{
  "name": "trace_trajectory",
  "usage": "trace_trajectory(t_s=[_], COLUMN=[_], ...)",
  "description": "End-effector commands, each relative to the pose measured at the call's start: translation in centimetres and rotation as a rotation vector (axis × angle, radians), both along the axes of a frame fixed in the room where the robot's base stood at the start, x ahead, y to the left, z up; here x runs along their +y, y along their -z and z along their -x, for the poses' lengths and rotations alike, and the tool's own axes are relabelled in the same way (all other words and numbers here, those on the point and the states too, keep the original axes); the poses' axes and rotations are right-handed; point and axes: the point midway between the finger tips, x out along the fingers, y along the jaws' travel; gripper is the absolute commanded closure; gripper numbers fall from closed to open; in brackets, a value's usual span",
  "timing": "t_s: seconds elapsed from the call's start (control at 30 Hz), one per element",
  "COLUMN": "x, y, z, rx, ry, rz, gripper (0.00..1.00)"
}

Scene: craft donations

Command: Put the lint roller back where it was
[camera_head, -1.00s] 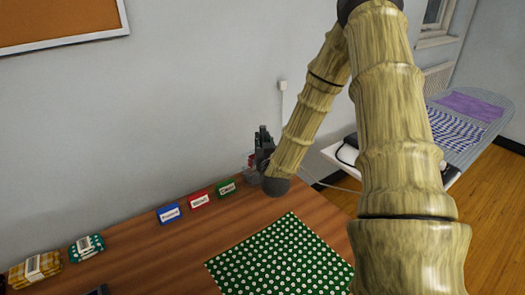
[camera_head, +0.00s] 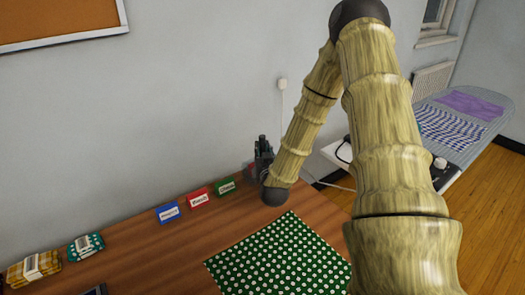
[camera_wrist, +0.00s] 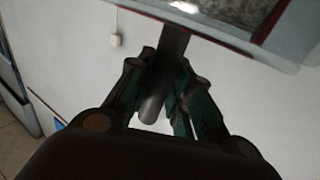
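My gripper (camera_head: 263,150) is at the back of the wooden table, by the wall, right of the coloured label cards. In the wrist view its green-sided fingers (camera_wrist: 168,82) are closed around a dark, slim bar (camera_wrist: 161,85), which looks like the lint roller's handle. The roller's head cannot be made out. A pale, box-like thing with red edges and a grey speckled area (camera_wrist: 232,12) fills the top of the wrist view; I cannot tell what it is.
Blue (camera_head: 168,213), red (camera_head: 199,198) and green (camera_head: 225,187) label cards stand along the table's back (camera_head: 160,250). A green dotted cloth (camera_head: 285,258) lies in front. Folded yellow (camera_head: 35,266) and teal (camera_head: 86,246) fabrics lie left. An ironing board (camera_head: 475,125) stands right.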

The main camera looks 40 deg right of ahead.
Motion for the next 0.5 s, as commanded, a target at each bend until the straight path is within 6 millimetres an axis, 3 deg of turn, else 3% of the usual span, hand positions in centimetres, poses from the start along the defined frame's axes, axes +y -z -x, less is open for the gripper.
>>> trace_trajectory(t_s=[0.03, 0.1, 0.5], x=[0.0, -0.01, -0.02], y=[-0.03, -0.03, -0.5], z=[0.0, 0.01, 0.01], rx=[0.0, 0.0, 0.0], ry=[0.0, 0.0, 0.0], rz=[0.0, 0.0, 0.0], gripper=[0.7, 0.58, 0.58])
